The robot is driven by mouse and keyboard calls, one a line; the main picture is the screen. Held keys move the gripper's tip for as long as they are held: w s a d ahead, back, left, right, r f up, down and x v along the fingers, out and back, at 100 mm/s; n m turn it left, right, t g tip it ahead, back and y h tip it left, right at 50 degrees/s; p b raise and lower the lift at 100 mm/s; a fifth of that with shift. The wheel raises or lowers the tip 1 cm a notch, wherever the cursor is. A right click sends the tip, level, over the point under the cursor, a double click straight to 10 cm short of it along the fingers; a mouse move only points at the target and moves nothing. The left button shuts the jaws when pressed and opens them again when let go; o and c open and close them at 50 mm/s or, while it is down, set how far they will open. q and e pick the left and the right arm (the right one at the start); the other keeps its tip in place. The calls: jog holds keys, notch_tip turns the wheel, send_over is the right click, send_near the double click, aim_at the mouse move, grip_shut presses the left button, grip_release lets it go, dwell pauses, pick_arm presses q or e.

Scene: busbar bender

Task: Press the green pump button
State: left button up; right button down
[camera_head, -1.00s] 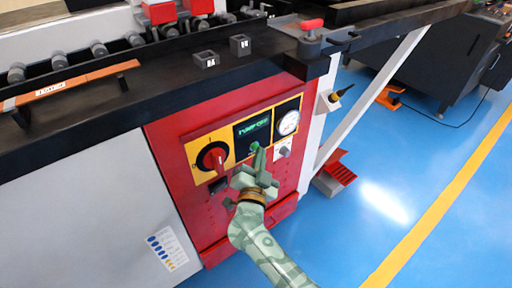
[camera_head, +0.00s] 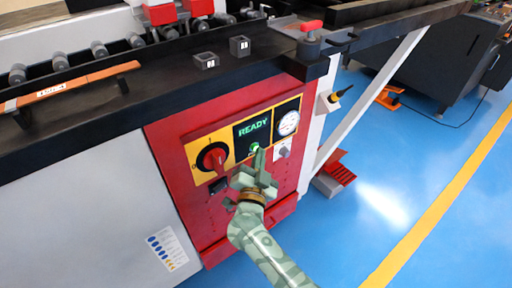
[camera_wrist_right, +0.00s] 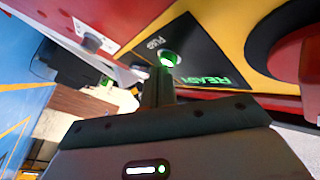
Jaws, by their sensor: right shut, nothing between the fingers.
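The green pump button (camera_head: 255,147) is on the black and yellow control panel, below a display (camera_head: 252,130) that reads READY. The button glows bright green and also shows in the right wrist view (camera_wrist_right: 168,58), beside the word PUMP. My right gripper (camera_head: 260,158) is shut and empty, with its fingertips at the button. In the right wrist view the shut fingers (camera_wrist_right: 158,82) end right at the button's lower edge; I cannot tell whether they still touch it. My left gripper is not in view.
A red rotary switch (camera_head: 212,157) sits left of the display and a round gauge (camera_head: 288,123) to its right. The black bench edge (camera_head: 180,105) overhangs above the red cabinet. Blue floor (camera_head: 400,190) is open at the right.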

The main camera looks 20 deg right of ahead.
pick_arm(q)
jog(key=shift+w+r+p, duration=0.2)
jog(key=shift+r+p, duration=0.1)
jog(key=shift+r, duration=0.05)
pick_arm(e)
jog(key=shift+s+d, duration=0.25)
jog(key=shift+s, duration=0.35)
pick_arm(q)
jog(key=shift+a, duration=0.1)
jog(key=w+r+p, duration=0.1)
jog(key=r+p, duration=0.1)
jog(key=p, duration=0.1)
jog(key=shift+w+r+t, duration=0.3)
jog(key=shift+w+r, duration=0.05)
pick_arm(e)
jog(key=s, duration=0.1)
jog(key=s+d, duration=0.1)
jog(key=s, duration=0.2)
jog(key=shift+s+d, duration=0.35)
